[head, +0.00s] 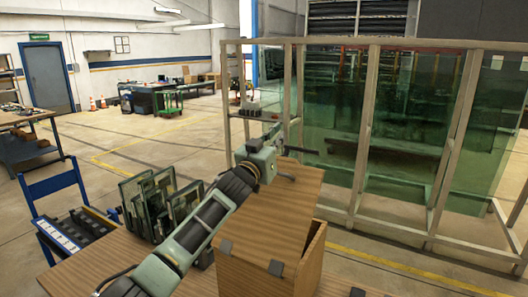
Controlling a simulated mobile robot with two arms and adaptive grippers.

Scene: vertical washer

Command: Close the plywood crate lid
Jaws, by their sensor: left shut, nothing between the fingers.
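The plywood crate (250,281) stands on a wooden-topped surface at the bottom centre. Its lid (276,212) is a flat brown board, with dark grey fittings on the near edge. The lid appears tilted, its far end raised; a dark gap shows between it and the crate's right wall (314,258). My left arm reaches in from the bottom left, past the lid's left side. My left gripper (298,164) is at the lid's far edge, shut and empty. I cannot tell whether it touches the lid. My right gripper is not in view.
Glass panes in a rack (155,204) stand left of the crate, close to my left arm. A large wooden frame with green glass (405,140) stands behind it. A blue cart (75,222) is at the left. Open floor lies beyond.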

